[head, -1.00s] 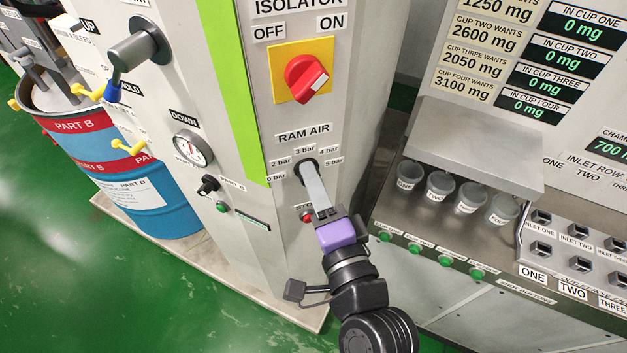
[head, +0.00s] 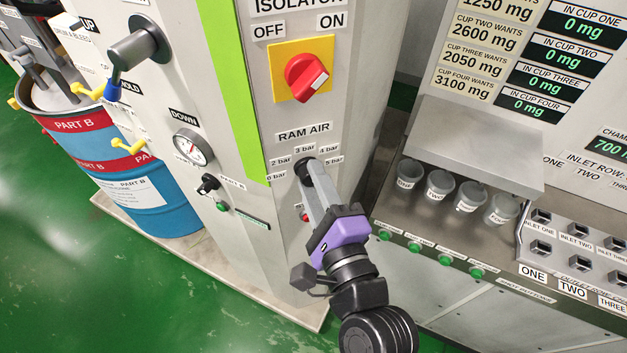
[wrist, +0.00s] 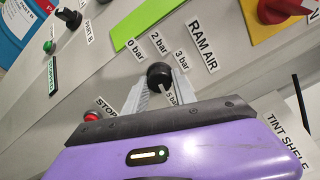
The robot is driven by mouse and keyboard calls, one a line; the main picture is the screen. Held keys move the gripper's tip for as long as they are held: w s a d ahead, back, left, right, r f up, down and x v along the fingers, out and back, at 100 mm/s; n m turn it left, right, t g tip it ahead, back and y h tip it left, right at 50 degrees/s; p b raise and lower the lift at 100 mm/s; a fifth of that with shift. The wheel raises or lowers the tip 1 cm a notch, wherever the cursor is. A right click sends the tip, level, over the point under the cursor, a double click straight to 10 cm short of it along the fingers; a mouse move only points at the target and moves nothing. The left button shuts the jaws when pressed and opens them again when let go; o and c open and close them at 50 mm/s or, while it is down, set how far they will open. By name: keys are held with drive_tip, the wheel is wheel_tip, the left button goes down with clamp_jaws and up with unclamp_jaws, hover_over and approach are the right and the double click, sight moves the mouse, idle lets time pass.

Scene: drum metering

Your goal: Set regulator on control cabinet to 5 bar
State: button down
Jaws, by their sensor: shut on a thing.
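The control cabinet (head: 232,95) stands in the middle of the head view. Its ram air regulator is a black round knob (wrist: 160,75), ringed by bar labels, below the RAM AIR label (head: 304,131). My gripper (head: 308,170) reaches it from below right. In the wrist view the two grey fingers of my gripper (wrist: 160,82) lie on either side of the knob and are shut on it. A pale pointer line on the knob points toward the label that reads 5 bar (wrist: 171,96), which a finger partly covers. In the head view the fingers hide most of the knob.
The red isolator switch (head: 306,77) sits above the regulator. A red stop button (wrist: 92,116) is close below it. A pressure gauge (head: 191,147) is to the left. A bench with several cups (head: 440,185) stands to the right.

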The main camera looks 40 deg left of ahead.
drive_tip(key=shift+f, duration=0.1)
drive_tip(key=c, duration=1)
unclamp_jaws()
drive_tip(key=shift+b+v, duration=1.35)
drive_tip(key=shift+v, duration=2.6)
